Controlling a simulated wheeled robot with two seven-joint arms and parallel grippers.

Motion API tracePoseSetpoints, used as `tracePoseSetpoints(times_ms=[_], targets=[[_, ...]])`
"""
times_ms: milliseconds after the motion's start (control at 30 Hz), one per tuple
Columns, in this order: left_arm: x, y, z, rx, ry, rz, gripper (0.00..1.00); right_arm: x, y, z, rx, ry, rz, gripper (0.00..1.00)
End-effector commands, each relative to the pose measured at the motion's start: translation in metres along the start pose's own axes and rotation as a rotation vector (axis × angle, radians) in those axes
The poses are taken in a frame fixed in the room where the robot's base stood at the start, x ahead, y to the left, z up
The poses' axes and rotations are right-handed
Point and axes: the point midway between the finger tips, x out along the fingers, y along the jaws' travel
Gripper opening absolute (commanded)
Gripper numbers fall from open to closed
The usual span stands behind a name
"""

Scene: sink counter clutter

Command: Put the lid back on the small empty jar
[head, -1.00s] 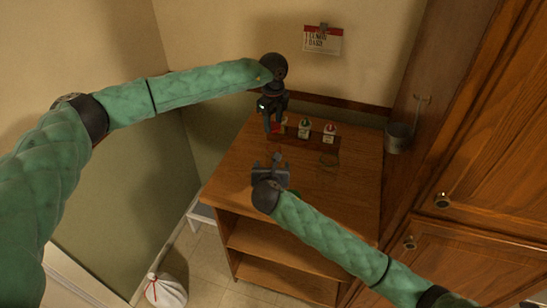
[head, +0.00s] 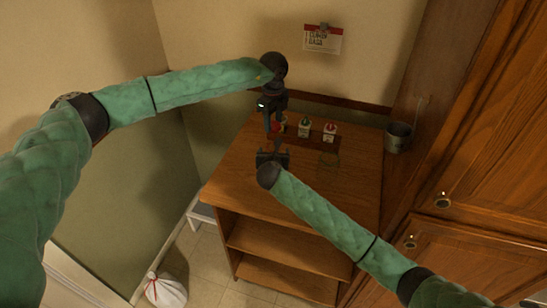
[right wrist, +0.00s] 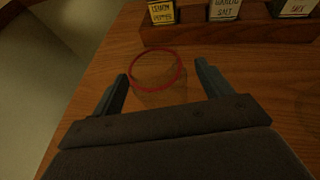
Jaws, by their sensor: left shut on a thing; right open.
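The small clear jar (right wrist: 158,90) has a red rim and looks empty. In the right wrist view it stands upright on the wooden top between the two fingers of my right gripper (right wrist: 165,88), which is open with a gap on each side. In the head view my right gripper (head: 272,154) is low over the left part of the top, and the jar is hard to make out. My left gripper (head: 271,127) hangs pointing down just beyond and above it. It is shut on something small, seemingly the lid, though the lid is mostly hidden.
A dark wooden rack with several labelled spice jars (head: 330,131) stands at the back, close behind the left gripper. A faint clear round thing (head: 328,160) lies right of the right gripper. A metal cup (head: 398,137) hangs on the right. The front right of the top is clear.

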Motion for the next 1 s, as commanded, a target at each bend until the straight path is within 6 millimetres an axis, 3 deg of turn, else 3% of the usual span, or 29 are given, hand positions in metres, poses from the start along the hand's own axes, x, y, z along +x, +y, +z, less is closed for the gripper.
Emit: tracePoseSetpoints(times_ms=[333,667,833,1000], targets=[[0.000,0.000,0.000,0.000,0.000,0.000,0.24,0.002,0.000,0.000,0.000,0.000,0.000,0.78],[0.000,0.000,0.000,0.000,0.000,0.000,0.24,0.002,0.000,0.000,0.000,0.000,0.000,0.13],[0.005,0.000,0.000,0.000,0.000,0.001,0.24,0.002,0.000,-0.001,0.000,0.000,0.000,0.11],[0.024,0.000,-0.001,0.000,0.002,0.001,0.24,0.002,0.000,-0.001,0.000,0.000,0.000,0.11]])
